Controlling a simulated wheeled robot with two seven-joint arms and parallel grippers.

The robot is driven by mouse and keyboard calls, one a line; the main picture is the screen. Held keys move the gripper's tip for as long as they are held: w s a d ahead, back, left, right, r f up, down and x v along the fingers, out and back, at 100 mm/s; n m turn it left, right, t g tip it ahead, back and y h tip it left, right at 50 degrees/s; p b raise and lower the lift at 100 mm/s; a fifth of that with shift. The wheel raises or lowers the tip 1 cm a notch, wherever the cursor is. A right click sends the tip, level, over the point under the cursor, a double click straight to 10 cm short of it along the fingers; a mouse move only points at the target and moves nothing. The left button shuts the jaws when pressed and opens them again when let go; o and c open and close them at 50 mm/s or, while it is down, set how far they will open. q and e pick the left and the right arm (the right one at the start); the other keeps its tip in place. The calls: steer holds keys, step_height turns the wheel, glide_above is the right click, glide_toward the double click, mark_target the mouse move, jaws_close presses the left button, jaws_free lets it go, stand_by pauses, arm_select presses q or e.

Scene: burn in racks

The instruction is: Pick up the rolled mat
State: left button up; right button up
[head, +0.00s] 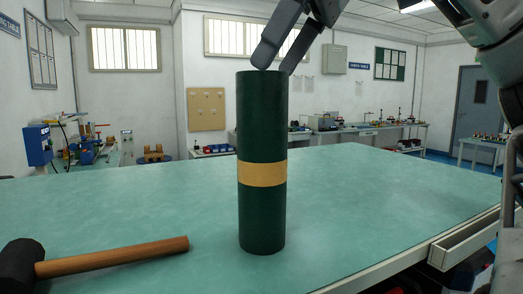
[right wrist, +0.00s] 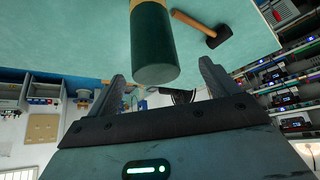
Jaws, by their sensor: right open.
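The rolled mat (head: 262,215) is a dark green cylinder with a tan band around its middle. It stands upright on the green table top (head: 150,215). My right gripper (head: 275,68) is open at the mat's upper end, with its fingertips close to the top rim. In the right wrist view, the mat's top end (right wrist: 155,50) shows between the lines of the two spread fingers, with a gap on each side. I cannot tell whether a finger touches it. My left gripper is in neither view.
A mallet (head: 110,257) with a black head and wooden handle lies on the table at the front left. A long grey tray (head: 465,238) runs along the table's right edge. The table between and behind is clear. Benches with equipment stand along the far walls.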

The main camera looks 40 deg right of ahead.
mark_target(263, 93)
steer(key=shift+d+x, duration=0.2)
steer(key=shift+x, duration=1.35)
steer(key=shift+d+x, duration=0.2)
steer(key=shift+x, duration=1.3)
steer(key=shift+w, duration=0.1)
jaws_close()
